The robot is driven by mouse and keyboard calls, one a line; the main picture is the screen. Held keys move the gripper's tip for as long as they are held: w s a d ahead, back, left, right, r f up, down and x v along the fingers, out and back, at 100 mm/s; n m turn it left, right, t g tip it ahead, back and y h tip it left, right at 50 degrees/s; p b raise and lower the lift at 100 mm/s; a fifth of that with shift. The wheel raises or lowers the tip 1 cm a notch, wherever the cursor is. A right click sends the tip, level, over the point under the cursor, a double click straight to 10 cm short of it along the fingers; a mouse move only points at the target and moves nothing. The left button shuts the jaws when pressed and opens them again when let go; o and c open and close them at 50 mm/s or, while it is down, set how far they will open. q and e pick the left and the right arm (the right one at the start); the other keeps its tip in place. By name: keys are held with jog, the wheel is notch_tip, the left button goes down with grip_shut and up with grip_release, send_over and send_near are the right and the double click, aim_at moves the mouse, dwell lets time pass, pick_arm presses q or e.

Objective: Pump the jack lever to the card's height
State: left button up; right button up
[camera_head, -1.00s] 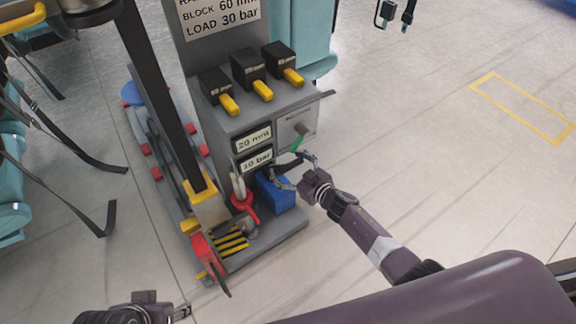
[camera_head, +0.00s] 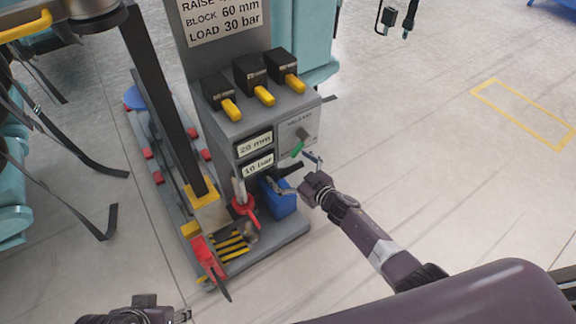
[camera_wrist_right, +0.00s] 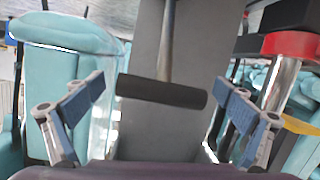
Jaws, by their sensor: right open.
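The jack lever (camera_wrist_right: 167,45) shows in the right wrist view as a grey rod with a black crosswise grip (camera_wrist_right: 160,92). My right gripper (camera_head: 296,173) is open, one finger on each side of this grip; neither finger visibly touches it. In the head view the grip is a small dark bar partly hidden by the gripper. The card (camera_head: 222,18) reads BLOCK 60 mm and LOAD 30 bar; its top line is cut off. The displays read 20 mm (camera_head: 254,146) and 10 bar (camera_head: 258,164). My left gripper (camera_head: 183,315) is at the bottom left edge; its opening is unclear.
Several yellow-handled levers (camera_head: 264,95) stand on the grey cabinet. A blue box (camera_head: 283,204) and a red fitting (camera_head: 245,208) sit below. Open floor (camera_head: 420,150) lies to the right.

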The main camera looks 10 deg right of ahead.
jog(key=shift+s, duration=0.1)
jog(key=v, duration=1.2)
jog(key=shift+c, duration=0.2)
